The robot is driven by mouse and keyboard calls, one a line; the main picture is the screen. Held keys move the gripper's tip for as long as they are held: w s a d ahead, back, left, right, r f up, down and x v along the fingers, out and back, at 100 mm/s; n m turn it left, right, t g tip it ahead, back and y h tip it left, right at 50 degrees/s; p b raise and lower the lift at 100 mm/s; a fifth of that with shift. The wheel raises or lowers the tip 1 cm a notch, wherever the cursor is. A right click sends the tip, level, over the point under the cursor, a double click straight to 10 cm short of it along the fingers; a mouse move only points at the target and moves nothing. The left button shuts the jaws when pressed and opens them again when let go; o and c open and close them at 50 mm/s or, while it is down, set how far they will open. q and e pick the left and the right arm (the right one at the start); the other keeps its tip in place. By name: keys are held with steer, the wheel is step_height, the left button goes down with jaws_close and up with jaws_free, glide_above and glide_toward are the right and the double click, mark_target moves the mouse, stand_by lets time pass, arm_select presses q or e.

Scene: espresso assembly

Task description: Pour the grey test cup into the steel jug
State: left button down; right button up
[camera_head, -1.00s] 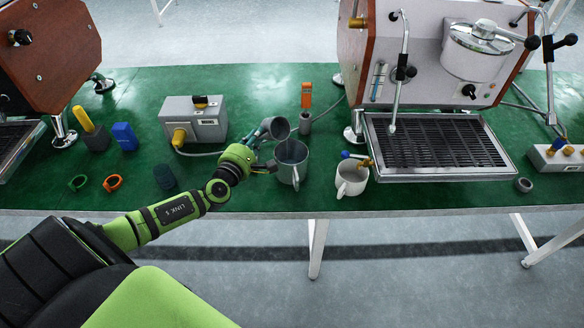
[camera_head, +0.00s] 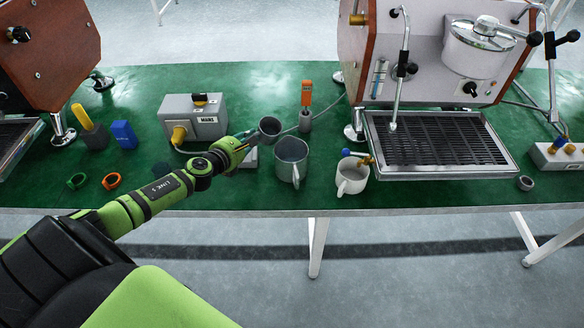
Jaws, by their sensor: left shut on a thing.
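The grey test cup (camera_head: 269,129) is in my left gripper (camera_head: 248,138), which is shut on its left side. The cup is held roughly upright, its open mouth facing up toward the camera. It is up and left of the steel jug (camera_head: 291,172) in the picture, apart from the jug's rim. The jug stands upright on the green bench, with its handle toward the front. The contents of the cup are too dark to make out. My right gripper is not in view.
A white mug (camera_head: 350,182) holding small tools stands right of the jug. Behind are a grey MANS box (camera_head: 208,126) and an orange-topped tool (camera_head: 306,95). The espresso machine's drip tray (camera_head: 440,172) is to the right. An orange ring (camera_head: 112,181) lies at the left front.

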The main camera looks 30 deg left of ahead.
arm_select(q)
steer(key=shift+d+r+n+g+h+p, duration=0.1)
steer(key=shift+r+n+g+h+p, duration=0.3)
steer(key=shift+r+p, duration=1.15)
steer(key=shift+r+n+g+h+p, duration=0.1)
steer(key=shift+r+n+h+p, duration=0.65)
steer(key=shift+p, duration=1.2)
steer(key=shift+r+n+y, duration=0.25)
steer(key=shift+r, duration=0.2)
steer(key=shift+f, duration=0.15)
